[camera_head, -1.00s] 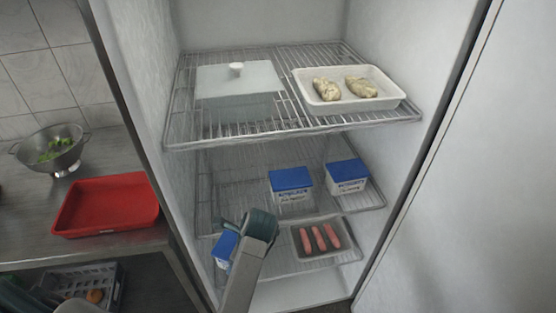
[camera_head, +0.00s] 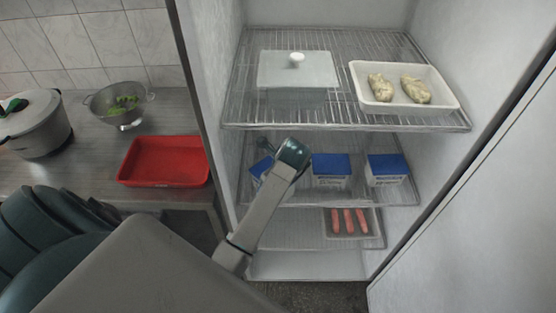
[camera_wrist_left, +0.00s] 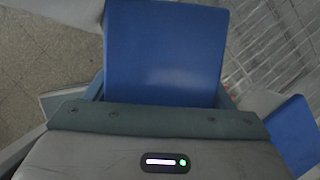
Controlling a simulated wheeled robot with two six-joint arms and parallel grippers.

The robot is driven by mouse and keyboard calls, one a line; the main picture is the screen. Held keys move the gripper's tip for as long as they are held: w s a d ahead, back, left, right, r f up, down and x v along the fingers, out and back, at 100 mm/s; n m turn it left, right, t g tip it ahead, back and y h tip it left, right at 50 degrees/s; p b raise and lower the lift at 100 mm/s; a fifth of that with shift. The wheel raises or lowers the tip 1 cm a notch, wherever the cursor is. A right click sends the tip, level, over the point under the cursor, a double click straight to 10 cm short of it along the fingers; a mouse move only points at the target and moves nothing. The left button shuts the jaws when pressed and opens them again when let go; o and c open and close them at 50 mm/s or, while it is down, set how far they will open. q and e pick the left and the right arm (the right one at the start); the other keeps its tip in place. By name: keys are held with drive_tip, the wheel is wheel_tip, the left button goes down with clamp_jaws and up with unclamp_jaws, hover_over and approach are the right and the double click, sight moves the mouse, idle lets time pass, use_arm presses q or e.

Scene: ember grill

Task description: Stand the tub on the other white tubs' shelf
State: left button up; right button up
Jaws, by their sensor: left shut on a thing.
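My left gripper (camera_head: 280,163) reaches into the open fridge and is shut on a white tub with a blue lid (camera_head: 260,167). The gripper hides most of this tub in the head view. Its blue lid (camera_wrist_left: 165,55) fills the upper middle of the left wrist view. The tub is at the left of the middle wire shelf (camera_head: 350,200), about level with the tubs there; I cannot tell whether it touches the shelf. A white tub with a blue lid (camera_head: 331,182) stands just right of the gripper, and another white tub (camera_head: 386,180) stands farther right. My right gripper is out of view.
The top shelf (camera_head: 340,120) holds a lidded box (camera_head: 297,70) and a white tray (camera_head: 450,102) with two pale lumps. A lower tray (camera_head: 375,230) holds pink sausages. The fridge's left wall (camera_head: 208,80) is close to the held tub. A red tray (camera_head: 165,181) lies on the counter outside.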

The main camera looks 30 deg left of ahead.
use_arm(q)
drive_tip(key=w+a+p, duration=0.1)
drive_tip(key=w, duration=0.1)
drive_tip(key=w+a, duration=0.2)
drive_tip(key=w+a+p, duration=0.1)
drive_tip(key=w, duration=0.1)
drive_tip(key=shift+w+a+f+p, duration=0.2)
drive_tip(key=shift+w+f+p, duration=0.05)
drive_tip(key=shift+p, duration=0.1)
drive_tip(key=shift+w+a+f, duration=0.1)
drive_tip(key=shift+w+f, duration=0.05)
drive_tip(key=shift+f, duration=1.75)
drive_tip(key=shift+f, duration=0.15)
drive_tip(key=o, duration=1.1)
drive_tip(key=shift+c, duration=0.2)
